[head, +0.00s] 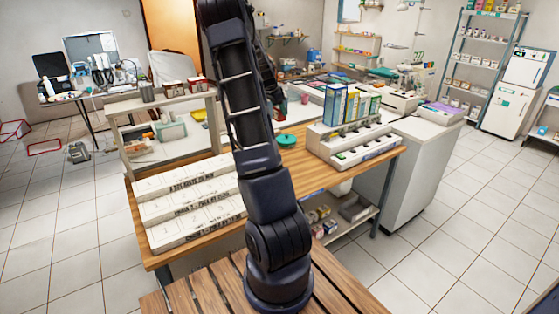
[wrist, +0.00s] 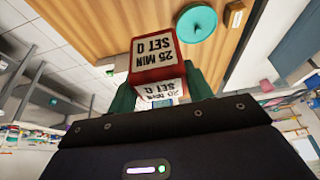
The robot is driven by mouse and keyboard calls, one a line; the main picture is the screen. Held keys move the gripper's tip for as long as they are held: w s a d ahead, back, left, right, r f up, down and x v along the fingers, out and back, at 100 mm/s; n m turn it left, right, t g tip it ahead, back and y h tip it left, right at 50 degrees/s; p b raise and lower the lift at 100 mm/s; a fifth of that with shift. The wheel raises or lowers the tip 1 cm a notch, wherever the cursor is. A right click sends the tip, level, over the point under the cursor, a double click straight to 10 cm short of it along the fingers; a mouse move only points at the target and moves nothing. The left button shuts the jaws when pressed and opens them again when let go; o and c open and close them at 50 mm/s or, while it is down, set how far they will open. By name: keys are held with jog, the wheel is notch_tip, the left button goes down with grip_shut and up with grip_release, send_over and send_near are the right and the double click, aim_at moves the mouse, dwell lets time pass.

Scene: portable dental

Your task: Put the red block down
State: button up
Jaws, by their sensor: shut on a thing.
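The red block (wrist: 155,50) shows in the wrist view with a white label that reads "25 MIN SET 0", seen upside down. My gripper (wrist: 160,82) is shut on it, with a green finger on each side. A wooden surface (wrist: 112,20) lies beyond the block, and I cannot tell whether the block touches it. A round teal disc (wrist: 198,22) lies beside the block, apart from it. In the head view my arm hides most of the gripper and block. The teal disc also shows there (head: 287,140), right of my arm on the wooden table (head: 313,175).
White lettered boxes (head: 190,207) fill the table's left front. A shelf unit (head: 165,125) stands at the back left. Bare wood shows around the disc. A slatted wooden surface (head: 335,290) is in front.

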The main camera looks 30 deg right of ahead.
notch_tip(320, 180, down, 22)
dwell(0.7)
jog(key=shift+f, duration=0.1)
jog(key=o, duration=1)
